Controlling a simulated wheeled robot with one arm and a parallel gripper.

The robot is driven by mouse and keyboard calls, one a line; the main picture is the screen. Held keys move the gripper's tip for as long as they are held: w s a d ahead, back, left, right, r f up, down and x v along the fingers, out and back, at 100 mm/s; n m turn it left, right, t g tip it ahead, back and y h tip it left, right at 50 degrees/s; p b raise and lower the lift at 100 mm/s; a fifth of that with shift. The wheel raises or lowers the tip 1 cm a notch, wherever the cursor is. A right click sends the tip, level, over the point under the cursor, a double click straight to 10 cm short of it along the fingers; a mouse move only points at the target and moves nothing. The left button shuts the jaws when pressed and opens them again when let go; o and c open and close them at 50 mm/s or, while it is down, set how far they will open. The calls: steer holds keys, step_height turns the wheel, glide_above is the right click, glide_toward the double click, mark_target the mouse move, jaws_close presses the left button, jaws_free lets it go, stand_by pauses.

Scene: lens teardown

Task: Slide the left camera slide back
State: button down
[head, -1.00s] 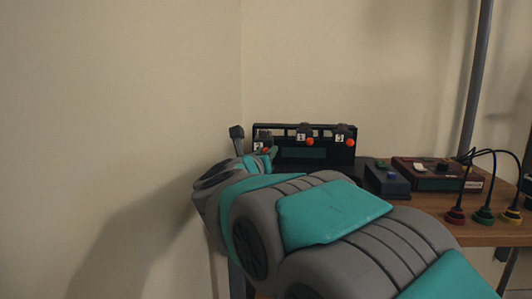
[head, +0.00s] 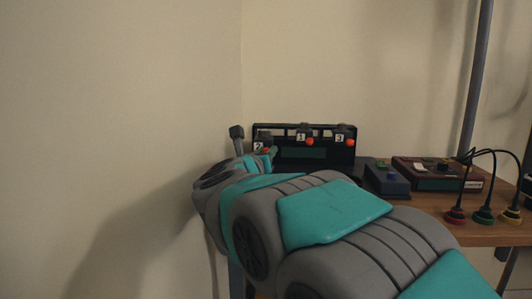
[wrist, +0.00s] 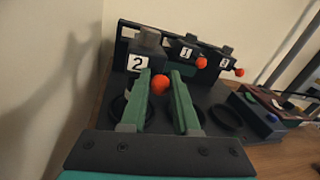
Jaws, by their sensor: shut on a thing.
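The left camera slide is a dark block with a white label 2 (wrist: 138,64) and an orange ball knob (wrist: 160,85). It sits at the left end of a black rack (head: 307,126), and its label also shows in the head view (head: 258,147). My gripper (wrist: 161,75) has its two green fingers on either side of the orange knob, shut on it. In the head view my arm covers the area below the left slide. Slides labelled 1 (head: 302,137) and 3 (head: 339,138) stand to the right, each with its own orange knob.
A blue-grey box (head: 387,181) with a blue button and a dark red box (head: 440,174) stand right of the rack on the wooden table (head: 423,203). Cables run to red, green and yellow plugs (head: 483,215). A wall is close on the left. A grey pole (head: 475,85) rises behind.

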mark_target(265, 141)
steer(key=shift+a, duration=0.1)
stand_by(0.5)
steer(key=shift+w+a+b, duration=0.15)
steer(key=shift+w+b, duration=0.1)
steer(key=shift+b, duration=0.2)
steer(key=x, duration=0.3)
steer(key=a+b+x, duration=0.1)
steer(key=x, duration=0.3)
steer(key=a+b+x, duration=0.1)
steer(key=x, duration=0.3)
steer(key=shift+w+r, duration=0.2)
steer(key=shift+w, duration=0.15)
steer(key=c, duration=0.9)
jaws_free()
steer(key=shift+w+f, duration=0.1)
steer(key=shift+c, duration=0.2)
steer(key=shift+d, duration=0.1)
steer(key=shift+b+v, duration=0.75)
steer(key=shift+v, duration=3.15)
